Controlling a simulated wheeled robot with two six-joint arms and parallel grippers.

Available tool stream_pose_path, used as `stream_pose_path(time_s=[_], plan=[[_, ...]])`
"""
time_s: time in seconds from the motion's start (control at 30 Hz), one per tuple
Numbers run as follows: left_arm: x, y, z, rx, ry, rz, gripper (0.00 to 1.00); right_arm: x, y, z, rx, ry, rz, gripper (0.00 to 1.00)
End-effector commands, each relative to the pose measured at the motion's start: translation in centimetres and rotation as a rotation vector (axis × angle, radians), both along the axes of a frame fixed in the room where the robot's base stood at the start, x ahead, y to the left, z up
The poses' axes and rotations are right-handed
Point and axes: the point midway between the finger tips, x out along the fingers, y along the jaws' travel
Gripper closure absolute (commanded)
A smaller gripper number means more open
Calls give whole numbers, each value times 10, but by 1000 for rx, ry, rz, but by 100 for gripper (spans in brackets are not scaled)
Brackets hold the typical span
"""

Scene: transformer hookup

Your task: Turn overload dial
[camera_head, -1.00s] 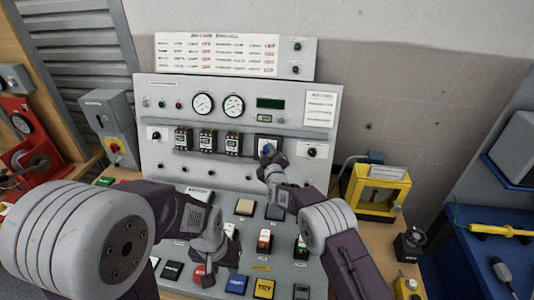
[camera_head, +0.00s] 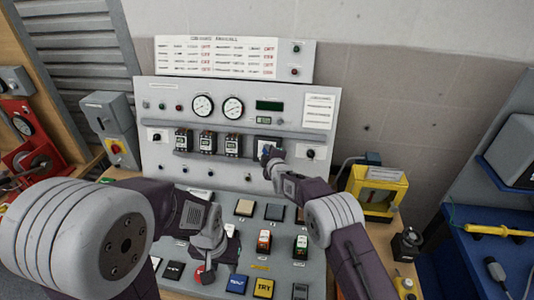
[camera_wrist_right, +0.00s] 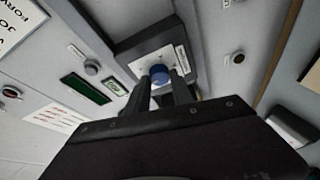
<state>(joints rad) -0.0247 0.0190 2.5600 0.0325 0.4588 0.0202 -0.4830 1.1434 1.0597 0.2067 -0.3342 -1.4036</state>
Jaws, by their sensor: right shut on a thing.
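The overload dial is a small blue knob (camera_wrist_right: 158,74) on a white-faced dark unit (camera_wrist_right: 150,62) on the upright panel. In the right wrist view my right gripper (camera_wrist_right: 161,80) has its dark fingers on both sides of the knob, shut on it. In the head view my right gripper (camera_head: 268,154) covers much of the unit (camera_head: 262,141), right of a row of similar devices. My left gripper (camera_head: 206,272) hangs low over the sloping desk, away from the dial; its jaws are too small to read.
The grey panel (camera_head: 155,105) carries two gauges (camera_head: 203,105), a green display (camera_head: 270,105) and several knobs. Coloured blocks lie on the desk below, including a yellow one (camera_head: 264,288). A yellow box (camera_head: 378,190) stands right of the panel.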

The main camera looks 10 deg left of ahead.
Motion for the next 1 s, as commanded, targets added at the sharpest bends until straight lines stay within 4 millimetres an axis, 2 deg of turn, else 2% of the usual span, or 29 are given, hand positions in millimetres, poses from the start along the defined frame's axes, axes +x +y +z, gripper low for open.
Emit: stream_pose_path(time_s=[0.33, 0.37, 0.43, 0.8, 1.0], plan=[[0, 0, 0, 0, 0, 0, 64, 0, -2, -4, -4, 8, -2, 100], [0, 0, 0, 0, 0, 0, 64, 0, -2, -4, -4, 8, -2, 70], [0, 0, 0, 0, 0, 0, 64, 0, -2, -4, -4, 7, -2, 51], [0, 0, -1, 0, 0, 0, 64, -1, -1, 0, -2, 2, -1, 51], [0, 0, -5, 0, 0, 0, 64, -19, -9, 5, -3, 3, -1, 51]])
